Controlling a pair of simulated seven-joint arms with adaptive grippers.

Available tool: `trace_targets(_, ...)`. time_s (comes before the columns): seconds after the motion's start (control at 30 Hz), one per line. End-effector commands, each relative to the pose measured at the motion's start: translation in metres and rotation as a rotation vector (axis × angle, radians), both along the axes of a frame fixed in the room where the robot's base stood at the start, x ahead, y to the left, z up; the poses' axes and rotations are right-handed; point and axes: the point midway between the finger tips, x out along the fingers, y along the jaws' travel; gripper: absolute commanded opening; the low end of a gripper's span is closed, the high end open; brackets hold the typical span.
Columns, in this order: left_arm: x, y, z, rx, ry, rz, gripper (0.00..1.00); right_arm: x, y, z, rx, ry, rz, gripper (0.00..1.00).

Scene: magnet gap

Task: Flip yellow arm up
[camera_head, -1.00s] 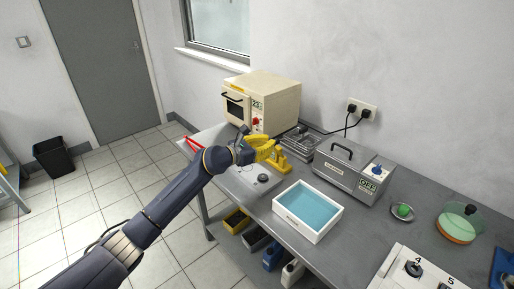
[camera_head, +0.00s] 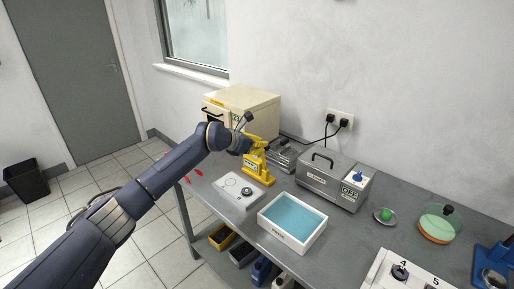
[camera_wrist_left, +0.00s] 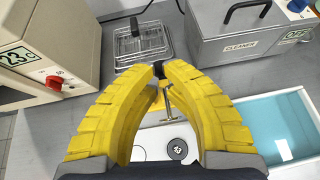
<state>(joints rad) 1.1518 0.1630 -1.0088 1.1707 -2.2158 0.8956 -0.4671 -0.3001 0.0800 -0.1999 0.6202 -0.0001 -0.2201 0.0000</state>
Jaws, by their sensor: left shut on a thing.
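A yellow device (camera_head: 258,176) stands on the grey bench behind the white plate with a round black knob (camera_head: 246,191). My left gripper (camera_head: 262,147) is at the top of this device, with its arm reaching in from the left. In the left wrist view, the two ribbed yellow fingers (camera_wrist_left: 160,72) curve together and are shut on a small dark tip. A yellow part with a metal screw (camera_wrist_left: 168,101) shows between the fingers. The fingers hide most of the yellow arm, so its exact angle is hard to tell. My right gripper is not in view.
A cream oven (camera_head: 240,105) stands behind the gripper. A wire basket (camera_wrist_left: 140,44) and a grey cleaner box (camera_head: 333,182) are close by on the right. A white tray of blue liquid (camera_head: 292,218) sits in front. Red-handled tools lie at the left edge.

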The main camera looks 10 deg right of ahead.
Motion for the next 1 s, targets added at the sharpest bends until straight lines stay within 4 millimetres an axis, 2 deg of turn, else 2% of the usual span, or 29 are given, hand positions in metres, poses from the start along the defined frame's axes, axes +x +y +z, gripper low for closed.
trace_targets(0.67,0.003,0.001,-0.002,0.004,-0.001,0.004,0.00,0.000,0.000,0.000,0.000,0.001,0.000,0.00)
trace_targets(1.0,0.004,0.000,0.010,0.002,-0.006,0.003,0.00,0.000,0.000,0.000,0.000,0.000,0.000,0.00)
